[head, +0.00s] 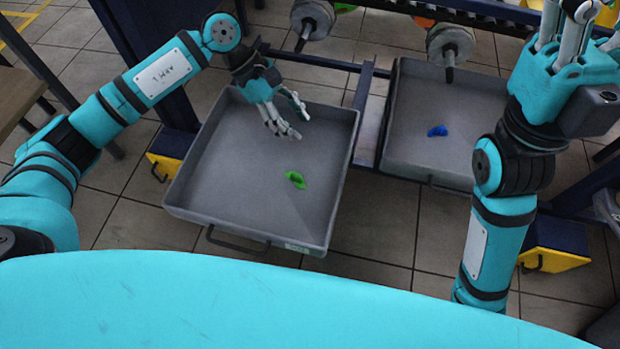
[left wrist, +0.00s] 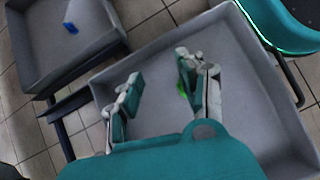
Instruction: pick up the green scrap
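The green scrap (head: 296,179) lies on the floor of the left grey tray (head: 215,190), right of its middle. My left gripper (head: 290,122) is over the far part of that tray, above and behind the scrap in the head view, apart from it. In the left wrist view the left gripper's fingers (left wrist: 160,95) are spread with nothing between them. The scrap (left wrist: 183,90) is partly hidden behind the right-hand finger there. My right gripper (head: 575,35) is raised at the upper right with its fingers pointing up; its opening is unclear.
A second grey tray (head: 410,150) on the right holds a blue scrap (head: 437,131); the blue scrap also shows in the left wrist view (left wrist: 71,28). A dark blue frame bar (head: 363,115) stands between the trays. Two round metal parts (head: 451,44) hang above the trays' far edges.

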